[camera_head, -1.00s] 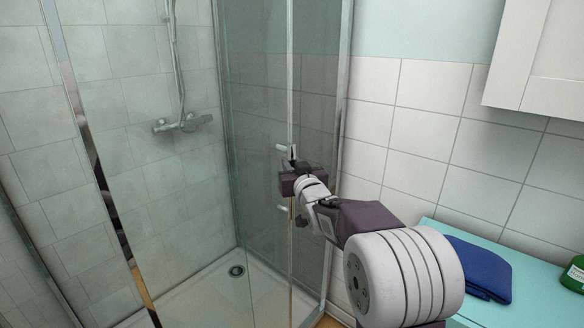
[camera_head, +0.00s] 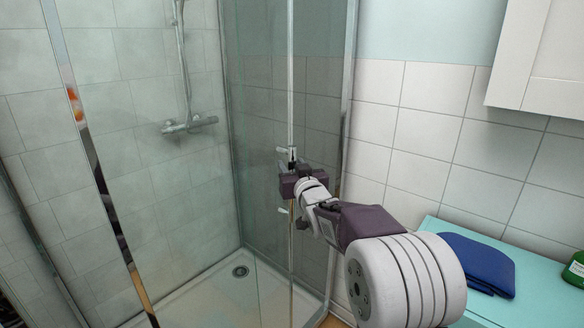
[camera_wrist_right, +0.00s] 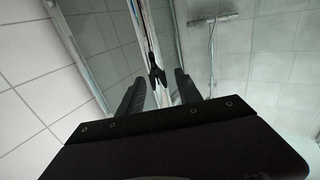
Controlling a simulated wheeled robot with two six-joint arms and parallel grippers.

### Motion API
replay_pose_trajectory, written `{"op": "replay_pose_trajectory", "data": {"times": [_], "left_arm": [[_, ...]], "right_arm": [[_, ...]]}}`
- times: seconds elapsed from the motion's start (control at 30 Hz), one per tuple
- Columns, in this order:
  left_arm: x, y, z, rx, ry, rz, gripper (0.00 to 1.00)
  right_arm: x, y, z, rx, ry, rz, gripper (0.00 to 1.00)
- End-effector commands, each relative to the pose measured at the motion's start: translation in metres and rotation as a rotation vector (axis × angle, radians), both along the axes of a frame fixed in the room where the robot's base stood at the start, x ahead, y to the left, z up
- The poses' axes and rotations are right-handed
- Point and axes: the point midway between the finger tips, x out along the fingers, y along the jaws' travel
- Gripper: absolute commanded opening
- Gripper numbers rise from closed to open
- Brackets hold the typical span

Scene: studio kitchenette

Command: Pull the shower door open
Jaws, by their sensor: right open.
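The shower door (camera_head: 265,120) is a clear glass panel with a chrome upright edge. Its handle (camera_head: 284,150) shows as pale ends above and below my right gripper (camera_head: 289,186), which covers the middle. In the right wrist view the two dark fingers of my right gripper (camera_wrist_right: 158,90) stand apart, with the dark handle (camera_wrist_right: 155,76) showing between or just beyond their tips. The fingers are open; whether they touch the handle I cannot tell. My left gripper is not in view.
A chrome strip (camera_head: 100,180) runs up the near glass at left. The shower tray (camera_head: 205,300) and mixer tap (camera_head: 190,124) are inside. At right a teal counter (camera_head: 440,228) holds a folded blue cloth (camera_head: 480,264) and a green item (camera_head: 575,270). A white cabinet (camera_head: 540,60) hangs above.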

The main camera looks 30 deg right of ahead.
Motion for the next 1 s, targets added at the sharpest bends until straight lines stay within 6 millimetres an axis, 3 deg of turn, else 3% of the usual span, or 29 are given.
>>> {"op": "replay_pose_trajectory", "data": {"times": [0.23,0.5,0.63,1.0], "left_arm": [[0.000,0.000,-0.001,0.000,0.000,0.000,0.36],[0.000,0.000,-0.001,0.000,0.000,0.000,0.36],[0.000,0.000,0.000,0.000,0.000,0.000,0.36],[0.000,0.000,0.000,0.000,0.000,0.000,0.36]], "right_arm": [[-0.013,0.002,0.000,0.000,-0.001,-0.001,0.41],[-0.066,0.013,0.001,0.000,-0.001,-0.001,0.41],[-0.083,0.016,0.001,-0.001,-0.001,-0.001,0.41],[-0.089,0.018,-0.001,0.000,0.000,0.000,0.41]]}}
